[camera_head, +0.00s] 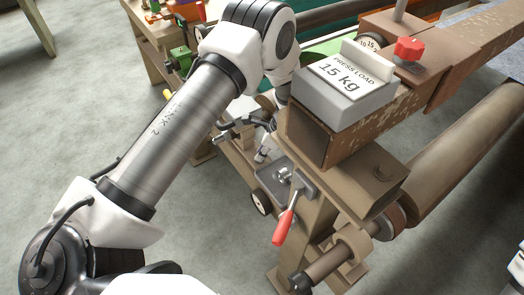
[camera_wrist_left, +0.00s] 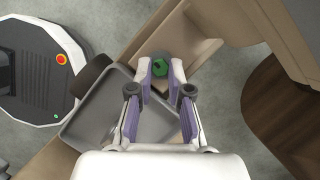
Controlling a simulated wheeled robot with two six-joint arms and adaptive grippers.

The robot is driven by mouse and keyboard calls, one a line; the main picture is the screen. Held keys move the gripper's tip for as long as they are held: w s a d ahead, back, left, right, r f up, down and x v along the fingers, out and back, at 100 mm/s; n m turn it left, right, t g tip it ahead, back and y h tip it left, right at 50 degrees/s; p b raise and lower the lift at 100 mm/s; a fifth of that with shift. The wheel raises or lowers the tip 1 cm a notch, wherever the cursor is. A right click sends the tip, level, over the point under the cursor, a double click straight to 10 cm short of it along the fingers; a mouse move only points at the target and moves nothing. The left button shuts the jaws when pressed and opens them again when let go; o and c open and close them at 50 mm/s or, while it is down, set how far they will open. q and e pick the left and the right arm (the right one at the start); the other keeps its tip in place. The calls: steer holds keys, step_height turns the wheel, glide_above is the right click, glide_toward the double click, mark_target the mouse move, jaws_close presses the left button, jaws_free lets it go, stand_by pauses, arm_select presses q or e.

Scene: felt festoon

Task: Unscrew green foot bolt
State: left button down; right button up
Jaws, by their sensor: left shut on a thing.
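A grey press-load box (camera_head: 345,92) marked 15 kg sits on the beam above, with a red knob (camera_head: 409,48) behind it. A red-handled lever (camera_head: 284,226) hangs nearby. A grey tray (camera_wrist_left: 85,122) lies beside the bolt. Open floor (camera_head: 190,255) is at left.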

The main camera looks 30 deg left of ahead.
stand_by(0.4)
arm_select(q)
steer(key=c, duration=1.1)
jaws_free()
steer(key=shift+r, duration=0.1)
steer(key=v, duration=1.1)
steer(key=shift+d+r, duration=0.25)
steer(key=shift+r, duration=0.05)
steer(key=shift+w, duration=0.1)
